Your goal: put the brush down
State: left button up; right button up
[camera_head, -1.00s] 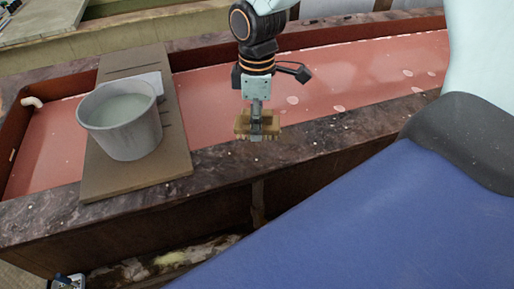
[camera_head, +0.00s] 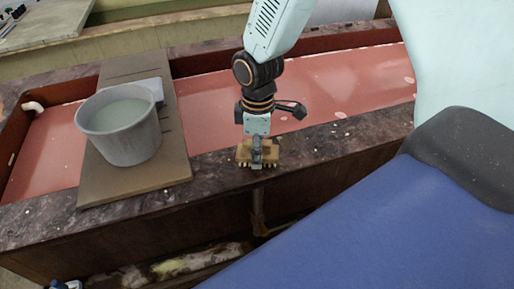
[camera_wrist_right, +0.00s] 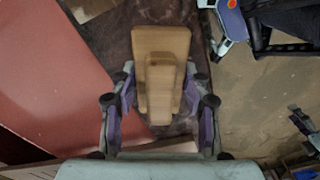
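My right gripper (camera_head: 257,160) is shut on the brush (camera_head: 243,153), a tan wooden block with short bristles underneath. The brush is low over the dark stone ledge (camera_head: 330,143), close to its front edge. From the head view I cannot tell whether the bristles touch the stone. In the right wrist view the brush (camera_wrist_right: 160,45) sits between both fingers of my right gripper (camera_wrist_right: 165,105), with the dark ledge behind it. My left gripper cannot be made out in these views.
A grey bucket (camera_head: 122,141) with cloudy liquid stands on a brown board (camera_head: 135,187) across the red trough (camera_head: 205,110), left of the gripper. The ledge right of the brush is clear.

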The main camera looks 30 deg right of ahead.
jog(key=o, duration=0.3)
jog(key=shift+o, duration=0.6)
jog(key=shift+w+a, duration=0.15)
jog(key=shift+r, duration=0.15)
notch_tip(320, 180, up, 12)
jog(key=shift+f+p, duration=0.1)
jog(key=shift+p, duration=0.55)
